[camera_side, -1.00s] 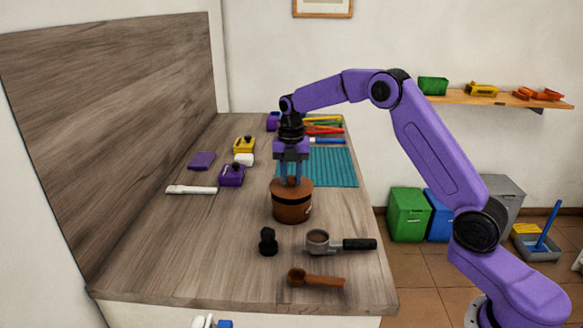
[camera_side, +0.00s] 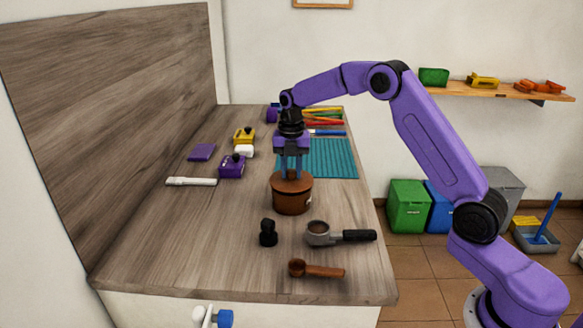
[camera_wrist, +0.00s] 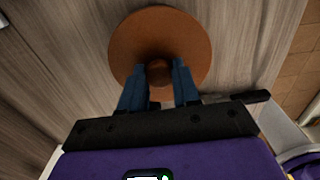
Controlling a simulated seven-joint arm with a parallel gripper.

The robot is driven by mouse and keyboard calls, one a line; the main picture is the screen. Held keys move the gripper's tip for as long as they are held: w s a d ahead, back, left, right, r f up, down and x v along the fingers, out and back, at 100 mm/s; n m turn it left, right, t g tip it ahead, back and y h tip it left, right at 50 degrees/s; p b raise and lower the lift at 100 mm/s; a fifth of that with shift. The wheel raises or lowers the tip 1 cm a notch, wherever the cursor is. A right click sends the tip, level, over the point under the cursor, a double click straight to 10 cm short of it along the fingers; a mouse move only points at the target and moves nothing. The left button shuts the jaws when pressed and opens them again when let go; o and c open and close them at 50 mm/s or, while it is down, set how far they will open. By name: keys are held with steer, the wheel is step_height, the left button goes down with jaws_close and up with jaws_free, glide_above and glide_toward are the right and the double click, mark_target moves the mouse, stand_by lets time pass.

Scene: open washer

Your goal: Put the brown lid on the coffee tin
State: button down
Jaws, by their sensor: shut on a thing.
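The brown lid (camera_side: 300,183) is a round disc with a small knob. It is over the top of the brown coffee tin (camera_side: 293,203), which stands upright on the counter. From the side the lid looks level and lined up with the tin's rim; I cannot tell whether a thin gap is left. My gripper (camera_side: 291,178) points straight down and is shut on the lid's knob. In the wrist view the lid (camera_wrist: 185,35) fills the top middle, its knob between my blue fingertips (camera_wrist: 159,76). The lid hides the tin there.
A black tamper (camera_side: 268,233), a portafilter (camera_side: 319,234) and a brown scoop (camera_side: 315,270) lie in front of the tin. A teal mat (camera_side: 332,158) lies behind it to the right. Purple and yellow items (camera_side: 244,136) and a white-handled brush (camera_side: 190,181) are at left.

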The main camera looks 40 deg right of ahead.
steer(key=shift+f, duration=0.55)
steer(key=c, duration=0.7)
jaws_free()
steer(key=shift+c, duration=1)
steer(key=shift+r, duration=2.95)
